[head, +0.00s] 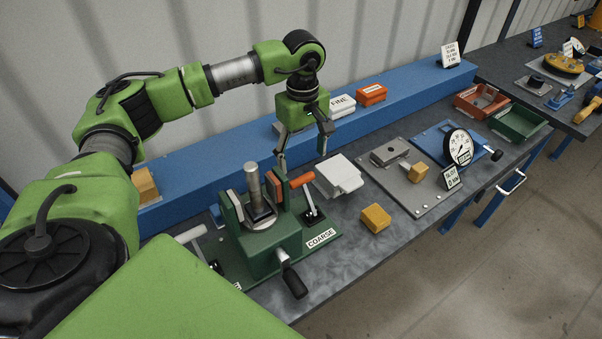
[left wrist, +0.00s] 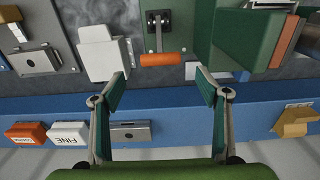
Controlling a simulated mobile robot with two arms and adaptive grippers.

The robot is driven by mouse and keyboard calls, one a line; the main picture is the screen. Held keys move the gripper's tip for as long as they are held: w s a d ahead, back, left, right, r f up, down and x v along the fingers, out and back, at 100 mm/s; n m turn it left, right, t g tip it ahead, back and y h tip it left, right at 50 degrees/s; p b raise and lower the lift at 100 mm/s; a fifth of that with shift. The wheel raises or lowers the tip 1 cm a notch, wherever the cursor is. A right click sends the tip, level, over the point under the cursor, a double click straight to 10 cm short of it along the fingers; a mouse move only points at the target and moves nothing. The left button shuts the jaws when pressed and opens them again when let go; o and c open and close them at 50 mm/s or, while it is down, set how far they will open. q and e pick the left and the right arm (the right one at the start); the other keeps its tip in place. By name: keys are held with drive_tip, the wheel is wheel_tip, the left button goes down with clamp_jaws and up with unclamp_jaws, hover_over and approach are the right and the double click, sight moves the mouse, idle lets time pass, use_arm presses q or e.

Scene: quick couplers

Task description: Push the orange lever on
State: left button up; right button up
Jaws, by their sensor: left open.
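The orange lever (head: 301,180) is a short round handle on a metal bracket, on the green base plate labelled COARSE, just right of the green vise (head: 262,242). In the left wrist view the orange lever (left wrist: 161,59) lies crosswise, just beyond the fingertips and centred between them. My left gripper (head: 302,150) points down above and slightly behind the lever. Its fingers (left wrist: 160,82) are spread wide with nothing between them. I cannot tell whether a finger touches the lever; in the wrist view they look apart. My right gripper is not in view.
A white block (head: 338,175) stands close right of the lever. The vise's upright metal cylinder (head: 253,184) is close on the left. A blue raised ledge (head: 215,172) runs behind, bearing white and orange boxes. A yellow block (head: 375,217) and a dial gauge (head: 459,147) are further right.

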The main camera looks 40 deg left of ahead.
sight(301, 177)
use_arm(q)
drive_tip(key=f, duration=0.2)
drive_tip(key=f+p, duration=0.1)
drive_tip(key=f, duration=0.1)
drive_tip(key=shift+a, duration=0.3)
wheel_tip(301, 177, down, 4)
drive_tip(key=shift+w+r+p, duration=0.1)
drive_tip(key=shift+p, duration=0.5)
drive_tip(key=shift+f, duration=0.55)
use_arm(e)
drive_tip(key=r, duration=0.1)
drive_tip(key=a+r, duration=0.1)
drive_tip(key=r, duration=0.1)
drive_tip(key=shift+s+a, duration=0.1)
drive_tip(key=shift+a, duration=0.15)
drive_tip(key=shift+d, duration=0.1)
use_arm(q)
drive_tip(key=c, duration=1.6)
drive_tip(key=shift+w, duration=0.1)
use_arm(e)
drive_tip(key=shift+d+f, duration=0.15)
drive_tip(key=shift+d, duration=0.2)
